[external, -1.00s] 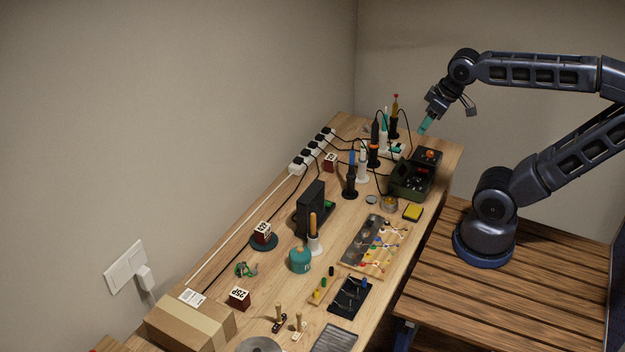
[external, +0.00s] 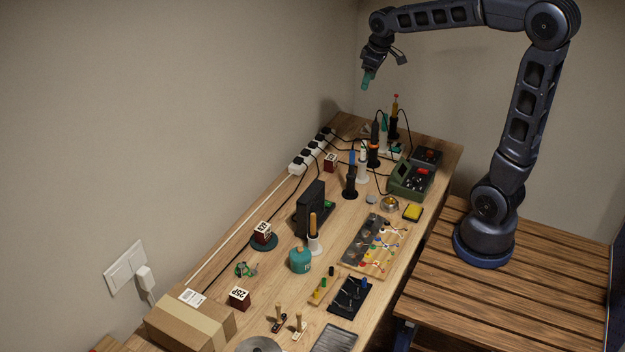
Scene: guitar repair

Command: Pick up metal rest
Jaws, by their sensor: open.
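My gripper (external: 367,80) has teal fingertips and points down, high above the far end of the workbench. Nothing shows between its fingers. No single item is clearly identifiable as the metal rest. Metal-looking things on the bench include a round tin (external: 390,204) beside the yellow sponge, a small grey disc (external: 371,199) to its left, and a grey ribbed plate (external: 335,339) at the near edge. My gripper is well apart from all of them.
A power strip (external: 312,150) lies by the wall.

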